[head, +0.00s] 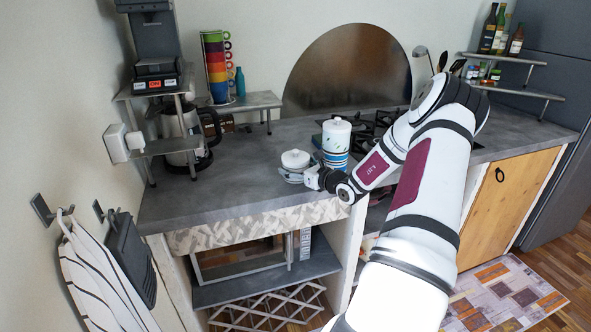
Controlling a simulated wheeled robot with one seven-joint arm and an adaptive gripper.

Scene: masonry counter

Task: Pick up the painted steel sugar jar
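A small white lidded jar (295,158) stands on the grey counter near its front edge. It may be the sugar jar, but I cannot read any marking. A taller white canister (336,139) with a knobbed lid and blue bands stands just behind and to the right of it. My gripper (298,178) is low at the front of the small jar, close to its lower part. The gripper hides part of that jar's base. I cannot tell whether the fingers touch it or how far apart they are.
A kettle (184,130) stands at the back left beneath a shelf. Stacked coloured mugs (215,62) sit on a small raised shelf (252,101). A black gas hob (372,128) lies behind the canister. The counter (225,178) left of the jars is clear.

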